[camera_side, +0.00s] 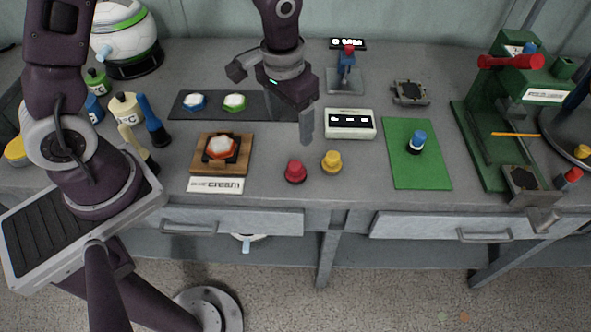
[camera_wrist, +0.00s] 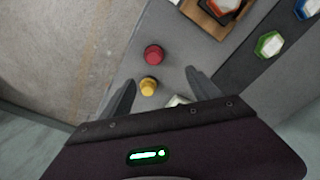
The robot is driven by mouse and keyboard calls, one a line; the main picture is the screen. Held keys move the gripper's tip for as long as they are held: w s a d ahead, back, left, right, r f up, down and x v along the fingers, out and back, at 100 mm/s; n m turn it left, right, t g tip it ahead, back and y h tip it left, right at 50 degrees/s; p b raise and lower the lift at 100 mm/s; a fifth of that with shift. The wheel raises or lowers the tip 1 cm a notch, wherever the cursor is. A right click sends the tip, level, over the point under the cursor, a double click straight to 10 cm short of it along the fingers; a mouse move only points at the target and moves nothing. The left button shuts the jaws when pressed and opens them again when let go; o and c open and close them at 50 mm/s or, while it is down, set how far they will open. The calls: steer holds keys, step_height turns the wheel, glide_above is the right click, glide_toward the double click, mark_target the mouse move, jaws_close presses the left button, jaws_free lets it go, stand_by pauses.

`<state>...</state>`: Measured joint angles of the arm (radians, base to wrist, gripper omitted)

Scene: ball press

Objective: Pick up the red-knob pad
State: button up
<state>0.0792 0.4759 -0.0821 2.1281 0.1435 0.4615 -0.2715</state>
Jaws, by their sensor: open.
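The red-knob pad (camera_side: 295,171) stands upright near the front edge of the bench in the side view. It also shows in the wrist view (camera_wrist: 153,54), ahead of the fingertips. A yellow-knob pad (camera_side: 332,161) stands close to its right; in the wrist view the yellow one (camera_wrist: 149,86) lies between the fingers. My gripper (camera_side: 306,128) hangs above the bench, behind and above the red-knob pad, and touches neither pad as far as I can tell. In the wrist view my gripper (camera_wrist: 158,82) is open with its two fingers wide apart and empty.
A wooden block (camera_side: 203,165) with a white and red piece sits left of the pads. A white box (camera_side: 350,124) stands behind the yellow pad. A blue-knob pad (camera_side: 416,143) stands on a green mat (camera_side: 432,174). A green press (camera_side: 490,140) is at right.

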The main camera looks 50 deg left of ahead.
mark_target(296, 165)
steer(key=shift+g, duration=0.5)
steer(key=f, duration=0.9)
steer(key=d+f, duration=0.1)
steer(key=f, duration=0.4)
steer(key=shift+w+d, duration=0.1)
steer(key=shift+w, duration=0.1)
jaws_close()
step_height(296, 165, up, 10)
steer(key=shift+r, duration=0.1)
